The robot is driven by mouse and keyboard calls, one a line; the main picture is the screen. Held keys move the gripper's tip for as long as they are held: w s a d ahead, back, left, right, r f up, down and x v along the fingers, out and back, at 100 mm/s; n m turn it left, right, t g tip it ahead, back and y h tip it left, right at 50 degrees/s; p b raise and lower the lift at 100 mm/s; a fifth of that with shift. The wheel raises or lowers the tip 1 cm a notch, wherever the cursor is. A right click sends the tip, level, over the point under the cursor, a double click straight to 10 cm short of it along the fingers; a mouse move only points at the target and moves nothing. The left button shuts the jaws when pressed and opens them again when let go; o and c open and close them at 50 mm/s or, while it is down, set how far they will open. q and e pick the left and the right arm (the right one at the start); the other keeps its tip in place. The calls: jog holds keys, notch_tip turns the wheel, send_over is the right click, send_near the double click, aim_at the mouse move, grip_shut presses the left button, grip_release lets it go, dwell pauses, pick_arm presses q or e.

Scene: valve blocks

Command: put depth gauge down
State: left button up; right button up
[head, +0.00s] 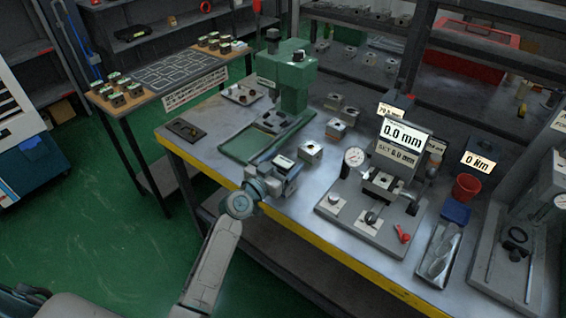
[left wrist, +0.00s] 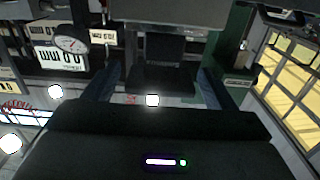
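My left gripper (head: 284,180) is over the front of the bench, just in front of the green press. In the left wrist view its two dark fingers (left wrist: 160,88) stand apart, with a dark piece (left wrist: 163,52) between them. I cannot tell whether they touch it or whether it is the depth gauge. A wide grey bar (left wrist: 180,12) crosses the top of that view. A round white dial (head: 354,157) shows at the grey fixture; it also shows in the left wrist view (left wrist: 71,43). My right gripper is not in view.
The green press (head: 293,82) stands behind my left gripper. The grey fixture (head: 350,222), with a 0.0 mm readout (head: 401,138), stands to the right. A valve block (head: 311,151) sits close by. A dark tray (head: 186,129), red cup (head: 466,187) and metal tray (head: 438,254) are also on the bench.

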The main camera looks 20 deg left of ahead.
pick_arm(q)
jog(key=shift+s+a+f+b, duration=0.15)
jog(key=shift+s+a+f, duration=0.05)
jog(key=shift+s, duration=0.35)
jog(key=shift+s+a+f+b, duration=0.15)
jog(key=shift+s+a, duration=0.05)
jog(key=shift+s, duration=0.35)
jog(key=r+b+v, duration=0.1)
jog(key=v, duration=0.7)
jog(key=shift+s+b, duration=0.3)
jog(key=shift+b, duration=0.1)
